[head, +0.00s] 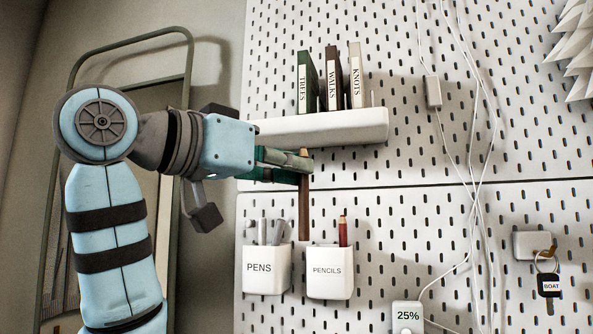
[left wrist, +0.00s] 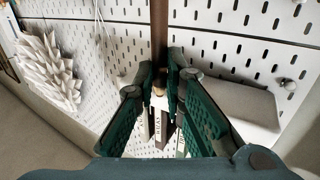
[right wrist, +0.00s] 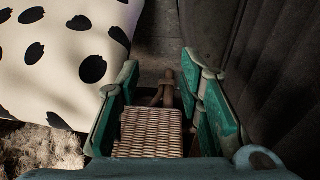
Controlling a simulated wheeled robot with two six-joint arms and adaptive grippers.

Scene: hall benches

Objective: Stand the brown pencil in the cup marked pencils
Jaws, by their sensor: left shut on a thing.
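My left gripper (head: 304,162) is shut on the brown pencil (head: 304,212), which hangs upright with its lower end just above and left of the white cup marked PENCILS (head: 329,286). The cup is fixed to the pegboard and holds a red pencil (head: 342,232). In the left wrist view the brown pencil (left wrist: 159,35) runs up from between the fingertips (left wrist: 161,85). The head view cannot settle whether the pencil is in front of the cup line or over it. My right gripper (right wrist: 160,80) is open and empty; it shows only in the right wrist view.
A cup marked PENS (head: 265,282) with several pens is just left. Above is a white shelf (head: 330,127) with three books. A wicker basket (right wrist: 150,132) lies beyond my right gripper.

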